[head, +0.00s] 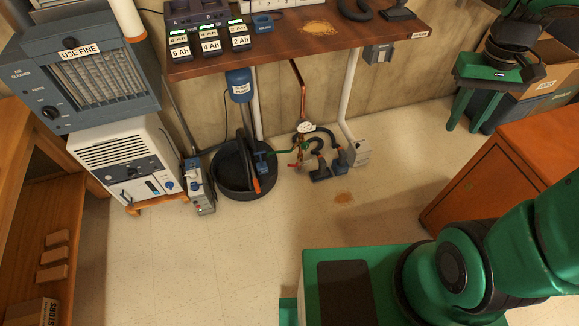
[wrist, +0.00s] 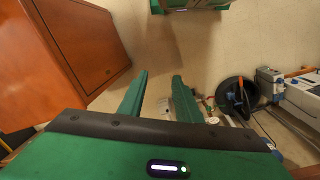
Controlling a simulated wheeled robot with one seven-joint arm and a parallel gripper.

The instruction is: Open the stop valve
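A copper pipe (head: 302,90) runs down the wall under the workbench. A small red lever or tap (head: 294,165) shows just below. I cannot tell the valve's setting.
A black tub (head: 232,190), green hose and dark pipe fittings (head: 318,172) crowd the floor around the pipe. The workbench (head: 300,38) overhangs it. An orange cabinet (head: 510,175) is at right. The middle floor is clear.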

